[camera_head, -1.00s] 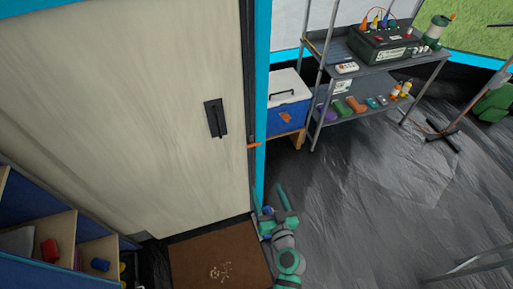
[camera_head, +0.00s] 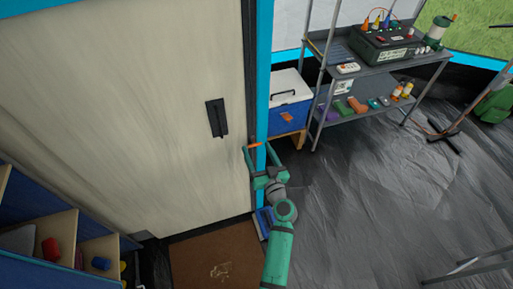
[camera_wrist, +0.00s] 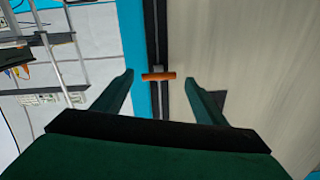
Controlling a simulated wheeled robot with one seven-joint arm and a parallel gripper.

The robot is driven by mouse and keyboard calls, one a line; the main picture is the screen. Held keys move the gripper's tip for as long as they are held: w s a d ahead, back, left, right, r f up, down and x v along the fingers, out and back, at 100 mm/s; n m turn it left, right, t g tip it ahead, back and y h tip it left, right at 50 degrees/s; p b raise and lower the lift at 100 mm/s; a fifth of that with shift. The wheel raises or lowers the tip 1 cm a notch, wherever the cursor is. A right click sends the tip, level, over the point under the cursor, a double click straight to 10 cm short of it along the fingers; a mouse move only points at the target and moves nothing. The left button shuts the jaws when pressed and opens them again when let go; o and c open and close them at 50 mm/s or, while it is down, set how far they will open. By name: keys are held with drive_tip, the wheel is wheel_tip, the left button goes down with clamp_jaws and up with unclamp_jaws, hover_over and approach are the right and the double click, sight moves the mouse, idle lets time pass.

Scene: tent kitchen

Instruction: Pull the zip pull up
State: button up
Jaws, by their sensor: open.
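The zip pull (camera_head: 255,145) is a small orange bar on the dark zip track (camera_head: 249,90) at the right edge of the beige door panel. In the wrist view the orange zip pull (camera_wrist: 158,76) lies crosswise on the dark track, between and just beyond my fingertips. My gripper (camera_head: 259,161) is open, with its green fingers spread just below the zip pull. In the wrist view my gripper (camera_wrist: 160,78) has one finger on each side of the pull, with clear gaps. It holds nothing.
A bright blue frame strip (camera_head: 262,70) runs beside the track. A blue and white cooler (camera_head: 289,100) and a metal shelf (camera_head: 375,75) stand to the right. A brown mat (camera_head: 220,258) lies below the door.

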drive_tip(key=shift+x, duration=0.9)
